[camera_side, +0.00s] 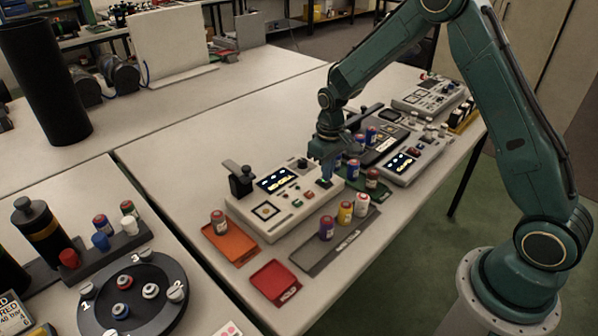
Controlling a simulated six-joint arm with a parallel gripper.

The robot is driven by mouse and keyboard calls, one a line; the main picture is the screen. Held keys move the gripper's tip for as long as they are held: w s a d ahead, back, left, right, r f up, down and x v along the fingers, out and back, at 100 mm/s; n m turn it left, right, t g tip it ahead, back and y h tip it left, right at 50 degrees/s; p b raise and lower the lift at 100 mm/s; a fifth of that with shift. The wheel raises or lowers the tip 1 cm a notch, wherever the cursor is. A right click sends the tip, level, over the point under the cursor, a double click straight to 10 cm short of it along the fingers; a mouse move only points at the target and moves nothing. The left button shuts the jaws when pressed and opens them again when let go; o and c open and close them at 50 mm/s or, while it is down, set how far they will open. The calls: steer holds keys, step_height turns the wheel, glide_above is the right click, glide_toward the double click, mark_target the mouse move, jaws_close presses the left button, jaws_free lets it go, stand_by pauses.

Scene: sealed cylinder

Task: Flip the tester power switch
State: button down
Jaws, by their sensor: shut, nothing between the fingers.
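A pale grey tester (262,212) with a lit dark screen (277,179), a dark clamp post and several small knobs stands on the white table. A second pale device (405,164), also with a lit screen, stands further right; I cannot tell for sure which one the task means. The power switch is too small to make out. My gripper (325,183) points down at the right end of the nearer tester, shut and empty. I cannot tell whether it touches the panel. The gripper and wrist hide part of what lies behind them.
An orange tray (231,243) with one cylinder, a red tray (275,284) and a grey rack (320,257) with several small cylinders sit near the front edge. More cylinders stand right of my gripper. A round black carousel (150,312) is at lower left.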

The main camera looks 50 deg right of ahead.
steer(key=shift+r, duration=3)
steer(key=shift+r, duration=0.1)
steer(key=s+a+r+t, duration=0.3)
steer(key=s+r, duration=0.9)
steer(key=r, duration=0.4)
steer(key=s+a+r+t, duration=0.2)
steer(key=s+r, duration=0.1)
steer(key=s, duration=1.3)
steer(key=shift+t, duration=0.3)
